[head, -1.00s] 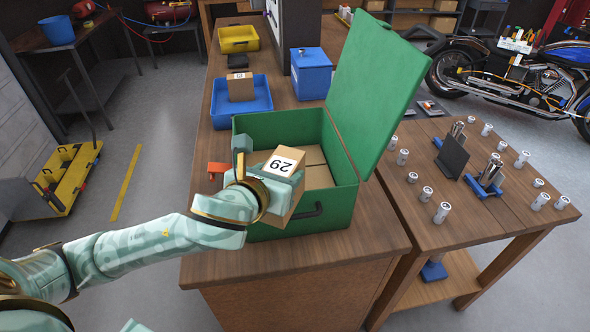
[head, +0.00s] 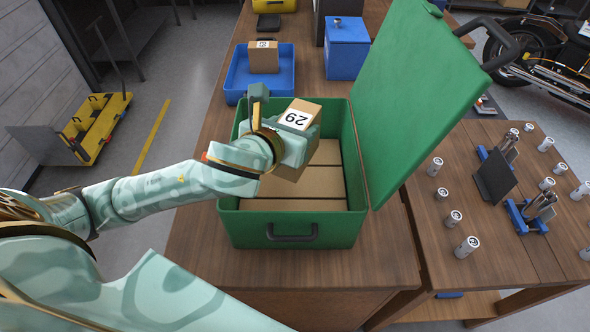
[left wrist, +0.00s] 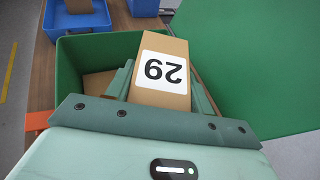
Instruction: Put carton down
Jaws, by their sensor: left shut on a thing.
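The carton (left wrist: 163,72) also shows between the fingers in the left wrist view. Several brown cartons (head: 300,187) lie flat inside the case, in the front and middle. The arm and held carton hide part of the case's back left. The gap between the held carton and the contents cannot be judged. My right gripper is not in view.
The green lid (head: 415,80) stands open on the right. A blue tray (head: 236,82) with another carton (head: 263,58) sits behind the case. A blue box (head: 347,50) stands behind it too. The side table (head: 430,215) at right holds several small metal cylinders.

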